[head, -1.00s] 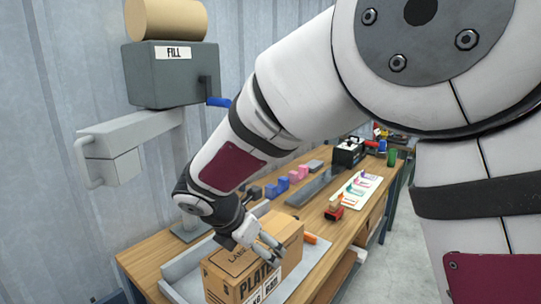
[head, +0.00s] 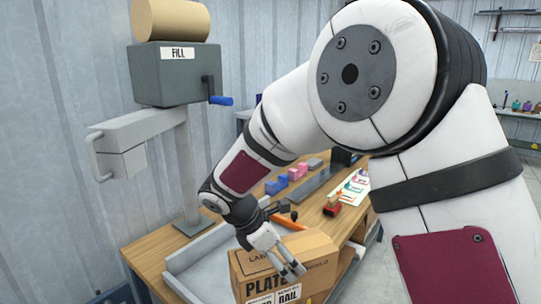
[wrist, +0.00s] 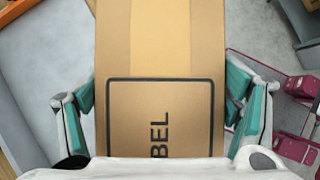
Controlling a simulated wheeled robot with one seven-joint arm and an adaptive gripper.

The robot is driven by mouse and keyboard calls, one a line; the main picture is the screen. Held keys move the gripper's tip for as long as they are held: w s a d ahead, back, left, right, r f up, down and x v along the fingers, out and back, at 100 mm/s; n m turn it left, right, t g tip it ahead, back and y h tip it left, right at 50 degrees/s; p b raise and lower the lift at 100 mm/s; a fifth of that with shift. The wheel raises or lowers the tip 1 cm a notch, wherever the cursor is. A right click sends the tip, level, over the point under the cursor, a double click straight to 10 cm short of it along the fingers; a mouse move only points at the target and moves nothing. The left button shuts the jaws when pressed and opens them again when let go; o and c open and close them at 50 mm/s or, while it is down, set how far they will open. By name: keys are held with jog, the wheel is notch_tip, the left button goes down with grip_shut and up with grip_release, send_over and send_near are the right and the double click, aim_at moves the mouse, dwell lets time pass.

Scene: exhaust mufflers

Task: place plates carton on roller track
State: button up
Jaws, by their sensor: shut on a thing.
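The plates carton (head: 318,264) is a brown cardboard box with "PLATE" and "RAIL" printed on its front. My gripper (head: 291,268) is shut on it from above, and the carton stays upright. In the wrist view the carton (wrist: 160,45) fills the middle, with one finger on each side of it and part of a label below. The carton is at the right front of the grey tray (head: 178,289) on the bench; its bottom is cut off, so I cannot tell how high it hangs. I cannot make out a roller track for certain.
A wooden bench (head: 150,247) runs along the wall. A grey "FILL" machine (head: 178,74) with a blue-handled crank stands at its left. Pink and blue blocks (head: 276,187), an orange-handled tool (head: 289,222) and a small red item (head: 332,208) lie behind the carton.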

aim_at(325, 286)
jog(key=d+f+m+g, duration=0.1)
jog(key=d+m, duration=0.1)
jog(key=m, duration=0.1)
jog(key=d+f+m+g, duration=0.2)
jog(key=d+m, duration=0.1)
jog(key=d+f+m+g, duration=0.2)
jog(key=d+m, duration=0.1)
jog(key=shift+s+d+f, duration=0.1)
jog(key=shift+s, duration=0.1)
jog(key=s+d+f+m+g+y, duration=0.35)
jog(key=d+f+m+y, duration=0.35)
jog(key=m, duration=0.6)
jog(key=w+f+b, duration=0.5)
jog(key=b, duration=0.1)
jog(key=shift+w+d+h, duration=0.15)
jog(key=shift+d+h, duration=0.25)
jog(key=shift+d, duration=0.05)
jog(key=shift+r+g, duration=0.1)
jog(key=shift+g, duration=0.15)
